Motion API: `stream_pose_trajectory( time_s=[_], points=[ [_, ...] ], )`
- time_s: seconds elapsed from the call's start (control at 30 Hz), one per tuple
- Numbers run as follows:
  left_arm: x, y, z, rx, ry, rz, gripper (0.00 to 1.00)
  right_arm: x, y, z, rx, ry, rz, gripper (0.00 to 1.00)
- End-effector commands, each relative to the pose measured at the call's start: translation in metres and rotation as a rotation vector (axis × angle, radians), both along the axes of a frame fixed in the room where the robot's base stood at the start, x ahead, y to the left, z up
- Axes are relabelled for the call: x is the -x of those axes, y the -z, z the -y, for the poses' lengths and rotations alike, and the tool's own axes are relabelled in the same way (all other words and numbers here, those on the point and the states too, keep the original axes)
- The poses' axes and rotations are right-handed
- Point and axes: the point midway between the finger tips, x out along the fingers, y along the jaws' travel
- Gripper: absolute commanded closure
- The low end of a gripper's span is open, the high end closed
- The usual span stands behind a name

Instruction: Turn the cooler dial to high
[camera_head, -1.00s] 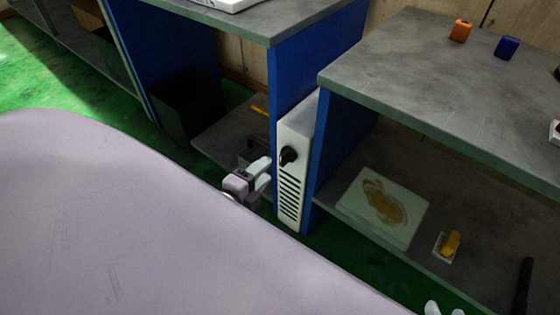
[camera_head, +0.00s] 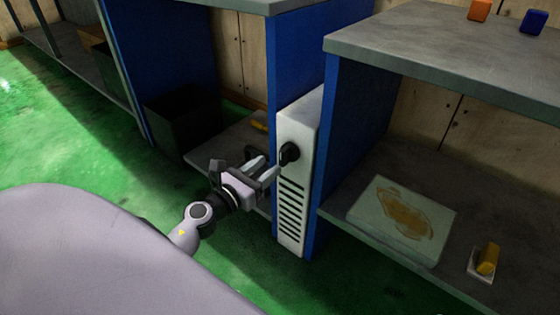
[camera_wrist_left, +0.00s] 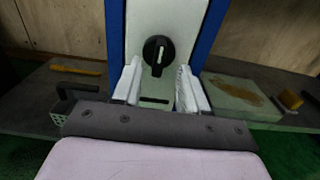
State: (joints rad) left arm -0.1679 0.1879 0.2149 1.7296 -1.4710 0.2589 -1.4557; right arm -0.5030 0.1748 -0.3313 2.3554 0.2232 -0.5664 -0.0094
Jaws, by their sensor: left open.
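The cooler (camera_head: 293,208) is a narrow white unit with dark vent slots, set between two blue panels. Its dial (camera_head: 289,153) is a round black knob above the slots. In the left wrist view the dial (camera_wrist_left: 158,53) shows face-on, with a pale mark running nearly upright across it. My left gripper (camera_head: 270,172) is open just in front of the cooler, its fingertips close to the dial. In the left wrist view the fingers (camera_wrist_left: 158,88) stand on either side, slightly below the dial, with nothing between them. I cannot tell whether they touch it. My right gripper is not in view.
A grey bench (camera_head: 440,50) stands to the right, with an orange block (camera_head: 480,10) and a blue block (camera_head: 533,21) on top. Its lower shelf holds a stained pale slab (camera_head: 403,219) and a yellow item (camera_head: 488,258). A dark bin (camera_head: 183,122) stands left. Green floor lies open at left.

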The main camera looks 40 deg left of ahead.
Motion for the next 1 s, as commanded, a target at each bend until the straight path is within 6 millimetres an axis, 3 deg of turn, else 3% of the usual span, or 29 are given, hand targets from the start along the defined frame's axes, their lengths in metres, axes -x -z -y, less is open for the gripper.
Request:
stream_pose_trajectory(
  time_s=[0.43,0.87,1.0],
  points=[
    [-0.053,-0.001,0.005,0.007,-0.001,0.001,0.57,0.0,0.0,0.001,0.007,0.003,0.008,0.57],
    [-0.061,-0.001,0.006,0.006,0.0,0.001,0.57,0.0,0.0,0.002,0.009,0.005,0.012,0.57],
    [-0.061,-0.001,0.006,0.006,0.0,0.001,1.0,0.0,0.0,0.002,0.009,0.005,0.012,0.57]
  ],
)
